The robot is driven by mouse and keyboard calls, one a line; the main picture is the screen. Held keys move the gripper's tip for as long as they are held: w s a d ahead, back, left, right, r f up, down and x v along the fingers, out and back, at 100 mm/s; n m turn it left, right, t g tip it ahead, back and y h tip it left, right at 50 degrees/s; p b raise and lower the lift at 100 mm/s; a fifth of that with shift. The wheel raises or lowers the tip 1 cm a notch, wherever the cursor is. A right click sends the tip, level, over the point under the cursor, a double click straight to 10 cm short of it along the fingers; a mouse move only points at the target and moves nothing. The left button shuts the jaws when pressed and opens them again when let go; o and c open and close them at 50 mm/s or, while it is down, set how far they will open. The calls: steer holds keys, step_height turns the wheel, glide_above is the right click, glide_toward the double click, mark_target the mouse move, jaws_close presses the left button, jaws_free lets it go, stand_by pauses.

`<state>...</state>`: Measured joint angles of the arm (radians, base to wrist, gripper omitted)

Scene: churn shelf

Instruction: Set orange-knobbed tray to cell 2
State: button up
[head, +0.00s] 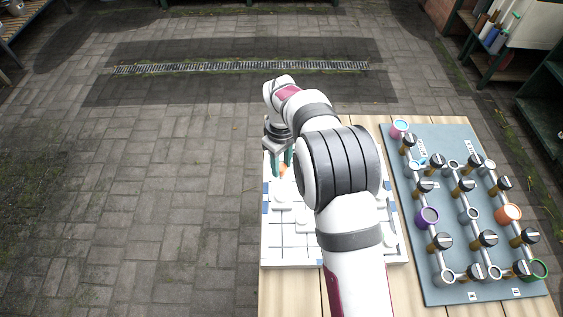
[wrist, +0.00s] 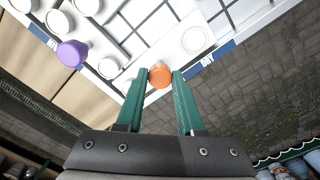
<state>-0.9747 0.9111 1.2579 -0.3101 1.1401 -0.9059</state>
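The orange knob (wrist: 160,76) of the tray sits between the two green fingertips of my gripper (wrist: 161,74) in the wrist view. In the head view the knob (head: 284,169) shows just under my gripper (head: 282,164), at the far left part of the white gridded board (head: 275,255). The tray under the knob is mostly hidden by the fingers and my arm. I cannot read a number for any cell.
White round pieces and a purple-knobbed piece (wrist: 72,53) stand on the board in the wrist view. To the right, a grey panel (head: 425,285) carries pipes, valves and coloured rings. Both rest on a wooden table (head: 285,290). Open paving lies left of the table.

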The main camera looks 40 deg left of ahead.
jaws_close()
stand_by(1.0)
